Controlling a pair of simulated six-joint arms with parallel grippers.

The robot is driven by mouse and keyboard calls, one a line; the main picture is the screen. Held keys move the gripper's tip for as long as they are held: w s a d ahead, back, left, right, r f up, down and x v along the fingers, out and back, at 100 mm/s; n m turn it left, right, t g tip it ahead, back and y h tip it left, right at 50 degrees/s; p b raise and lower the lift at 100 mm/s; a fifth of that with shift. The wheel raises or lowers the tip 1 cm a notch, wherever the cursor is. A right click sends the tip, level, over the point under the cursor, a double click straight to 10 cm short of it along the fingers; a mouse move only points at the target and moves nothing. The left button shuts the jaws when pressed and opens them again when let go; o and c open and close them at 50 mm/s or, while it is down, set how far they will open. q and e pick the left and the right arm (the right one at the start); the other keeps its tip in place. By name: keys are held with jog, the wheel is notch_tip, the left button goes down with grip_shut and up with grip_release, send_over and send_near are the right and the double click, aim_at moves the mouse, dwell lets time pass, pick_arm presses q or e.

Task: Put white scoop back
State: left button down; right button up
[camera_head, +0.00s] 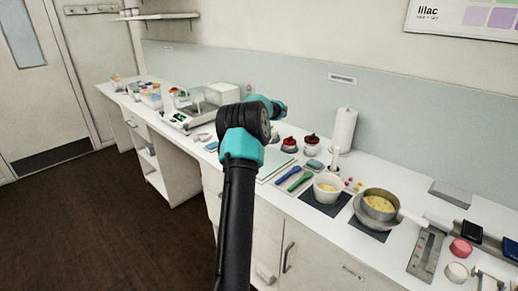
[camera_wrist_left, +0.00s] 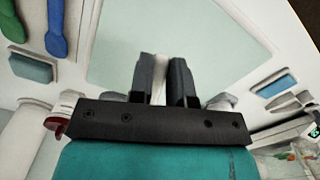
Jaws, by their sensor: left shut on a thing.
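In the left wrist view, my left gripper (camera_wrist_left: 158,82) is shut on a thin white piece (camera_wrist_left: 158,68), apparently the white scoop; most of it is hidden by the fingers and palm. The gripper is above the counter near a pale green mat (camera_wrist_left: 195,30). In the head view my left arm's wrist hides its fingers and the held piece. My right gripper is not in view.
Red-lidded jars (camera_head: 289,143), a teal block (camera_head: 314,165) and a paper roll (camera_head: 344,130) stand behind the scoops. A white mortar (camera_head: 327,190) and a pan (camera_head: 379,207) are to the right. A balance (camera_head: 183,118) stands left.

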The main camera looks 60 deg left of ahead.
pick_arm(q)
jog(key=shift+f, duration=0.15)
jog(key=shift+f, duration=2.75)
jog(key=c, duration=1)
grip_release()
jog(key=shift+r, duration=0.15)
jog(key=r, duration=1.7)
jog(key=shift+w+a+r, duration=0.1)
jog(key=shift+w+a, duration=0.15)
